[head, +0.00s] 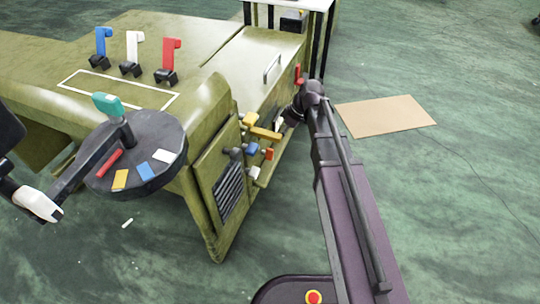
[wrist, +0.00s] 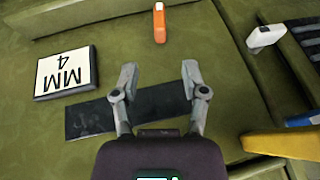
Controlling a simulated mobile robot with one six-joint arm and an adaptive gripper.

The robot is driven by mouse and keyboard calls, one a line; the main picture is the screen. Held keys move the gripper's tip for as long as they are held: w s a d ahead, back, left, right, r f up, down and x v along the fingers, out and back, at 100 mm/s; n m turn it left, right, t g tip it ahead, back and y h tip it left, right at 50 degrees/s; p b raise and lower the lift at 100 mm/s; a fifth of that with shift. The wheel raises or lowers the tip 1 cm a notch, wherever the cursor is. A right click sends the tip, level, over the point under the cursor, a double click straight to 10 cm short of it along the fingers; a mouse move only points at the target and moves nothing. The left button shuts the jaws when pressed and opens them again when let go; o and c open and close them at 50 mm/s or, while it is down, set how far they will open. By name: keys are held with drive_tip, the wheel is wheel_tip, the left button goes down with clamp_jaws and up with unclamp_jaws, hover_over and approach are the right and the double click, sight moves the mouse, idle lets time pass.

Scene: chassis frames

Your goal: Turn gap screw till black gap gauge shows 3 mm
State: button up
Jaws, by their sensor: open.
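My gripper (wrist: 159,76) is open and empty in the wrist view, its two fingers apart above a green panel. A flat black strip (wrist: 155,103) lies on the panel below and between the fingers. Left of it, a white plate with a dark edge (wrist: 66,73) reads "4 MM" upside down. I cannot tell whether the strip is the black gap gauge, and I cannot make out the gap screw for sure. An orange piece with a white end (wrist: 159,24) stands beyond the fingertips. In the head view my gripper (head: 284,122) is at the chassis's right side, partly hidden.
The green chassis (head: 225,70) carries blue, white and red levers on top. Yellow, blue and orange knobs (head: 251,148) crowd its side near my gripper. A white block (wrist: 265,38) and a yellow bar (wrist: 280,145) are at the wrist view's right. A tan sheet (head: 385,116) lies on the floor.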

sight(272, 149)
drive_tip(key=shift+b+x, duration=4.25)
drive_tip(key=shift+x, duration=0.8)
clamp_jaws()
